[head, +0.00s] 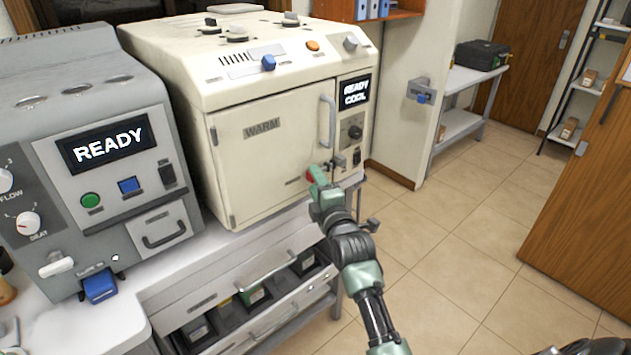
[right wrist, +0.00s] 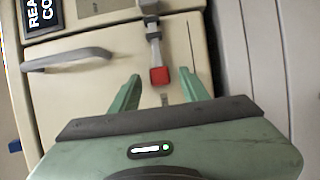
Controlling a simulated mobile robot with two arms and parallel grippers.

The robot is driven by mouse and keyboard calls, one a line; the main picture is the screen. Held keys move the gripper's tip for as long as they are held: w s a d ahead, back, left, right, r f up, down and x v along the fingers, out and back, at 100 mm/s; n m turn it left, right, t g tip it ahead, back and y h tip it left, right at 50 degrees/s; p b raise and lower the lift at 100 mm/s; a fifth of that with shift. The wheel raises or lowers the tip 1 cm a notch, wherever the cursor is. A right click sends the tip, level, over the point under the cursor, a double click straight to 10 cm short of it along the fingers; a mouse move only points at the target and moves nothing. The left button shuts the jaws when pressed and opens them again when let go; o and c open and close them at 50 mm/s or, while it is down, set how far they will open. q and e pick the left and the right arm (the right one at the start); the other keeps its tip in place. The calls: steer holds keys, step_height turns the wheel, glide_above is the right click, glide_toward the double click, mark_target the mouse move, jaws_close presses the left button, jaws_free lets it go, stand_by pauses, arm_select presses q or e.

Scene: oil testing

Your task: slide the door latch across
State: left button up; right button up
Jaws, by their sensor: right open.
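The cream oven's door (head: 270,150) is shut and carries a WARM label. The door latch is a metal bar with a red tip (right wrist: 158,76). In the right wrist view the red tip is between the two green fingers of my right gripper (right wrist: 161,75), with gaps on both sides. In the head view my right gripper (head: 319,178) is at the door's lower right corner and partly hides the latch (head: 337,162). The right gripper is open and empty. My left gripper is not in view.
The door handle (head: 328,121) is above the latch. The display (head: 355,90) reads READY COOL. A grey machine (head: 110,150) stands to the left. An open drawer (head: 270,295) with dark containers is below the oven.

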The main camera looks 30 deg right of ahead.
steer(key=shift+w, duration=0.2)
jaws_close()
steer(key=shift+d+f, duration=0.1)
stand_by(1.3)
